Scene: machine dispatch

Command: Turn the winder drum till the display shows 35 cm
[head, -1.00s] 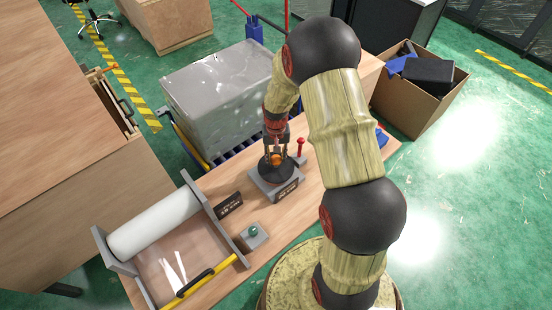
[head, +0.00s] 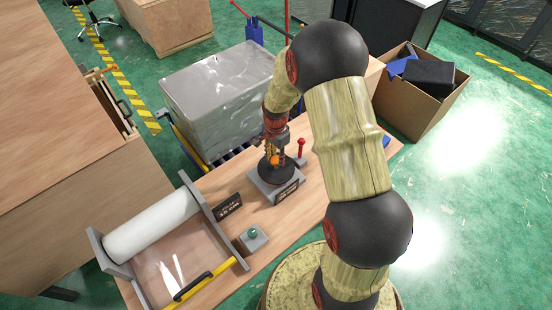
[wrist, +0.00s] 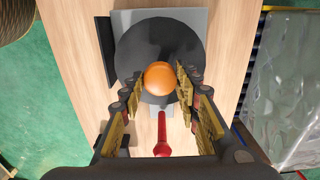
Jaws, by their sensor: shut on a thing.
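The winder drum, a black disc (wrist: 133,52), sits on a grey base (head: 266,194) on the wooden bench; it shows in both views. An orange ball knob (wrist: 160,76) stands on the drum. My gripper (wrist: 160,84) is over the drum with its fingers on both sides of the knob, shut on it. In the head view my gripper (head: 273,158) partly hides the knob and drum. A dark plate with small lettering (head: 287,191) is on the base's front. A small dark display (head: 229,207) stands left of the base; its characters are too small to read surely.
A red-topped lever (head: 301,148) stands close beside the drum. A grey box with a green button (head: 253,237) and a white roll in a frame (head: 150,228) are to the left. A wrapped grey block (head: 218,90) is behind. An open carton (head: 407,105) stands at right.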

